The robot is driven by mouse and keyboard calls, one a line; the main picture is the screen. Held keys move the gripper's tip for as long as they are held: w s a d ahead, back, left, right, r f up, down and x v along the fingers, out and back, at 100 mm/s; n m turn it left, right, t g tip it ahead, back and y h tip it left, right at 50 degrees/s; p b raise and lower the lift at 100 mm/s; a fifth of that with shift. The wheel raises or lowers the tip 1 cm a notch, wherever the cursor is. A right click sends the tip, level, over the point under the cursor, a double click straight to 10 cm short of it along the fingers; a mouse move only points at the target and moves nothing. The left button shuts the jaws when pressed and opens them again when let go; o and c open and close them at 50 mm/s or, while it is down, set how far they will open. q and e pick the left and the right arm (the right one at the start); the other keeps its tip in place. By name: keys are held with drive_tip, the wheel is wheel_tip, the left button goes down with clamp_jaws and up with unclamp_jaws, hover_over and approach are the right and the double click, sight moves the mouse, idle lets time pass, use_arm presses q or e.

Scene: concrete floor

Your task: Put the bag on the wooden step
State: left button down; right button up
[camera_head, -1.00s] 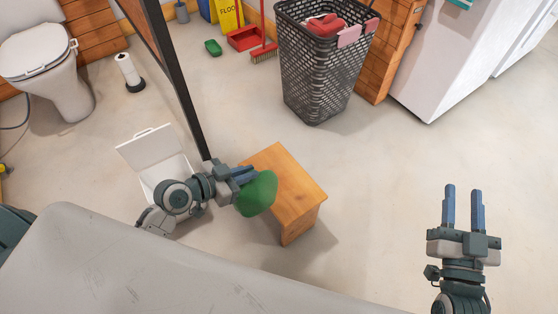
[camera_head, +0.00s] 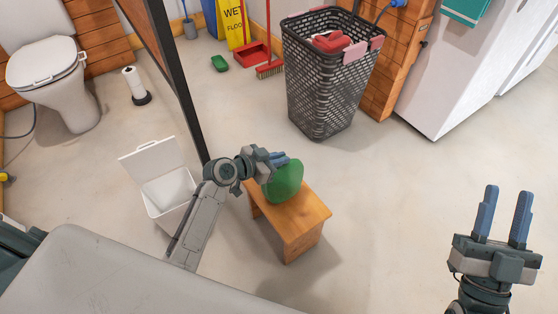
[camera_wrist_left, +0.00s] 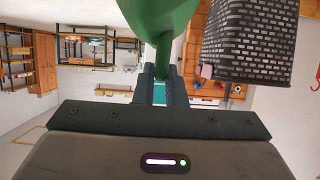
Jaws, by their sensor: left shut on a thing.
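The green bag (camera_head: 284,182) is in my left gripper (camera_head: 279,158), which is shut on the bag's narrow neck. In the head view the bag appears over the far end of the wooden step (camera_head: 298,221); I cannot tell whether it touches the top. In the left wrist view the green bag (camera_wrist_left: 158,22) shows at the top, its neck between the fingers (camera_wrist_left: 160,80). My right gripper (camera_head: 502,215) is open and empty at the lower right, over the floor.
A white bin with a raised lid (camera_head: 170,190) stands left of the step. A dark laundry basket (camera_head: 322,90) stands behind it. A dark-framed panel (camera_head: 180,85) rises at the back left. The floor right of the step is clear.

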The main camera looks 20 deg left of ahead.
use_arm(q)
drive_tip(key=shift+f, duration=0.25)
use_arm(e)
drive_tip(key=shift+s+r+y, duration=0.25)
drive_tip(key=shift+r+y, duration=0.05)
drive_tip(key=shift+r, duration=0.05)
drive_tip(key=shift+t, duration=0.3)
use_arm(q)
drive_tip(key=c, duration=1.5)
unclamp_jaws()
drive_tip(key=shift+f, duration=0.1)
use_arm(e)
drive_tip(key=shift+s+r, duration=0.15)
drive_tip(key=shift+r, duration=0.15)
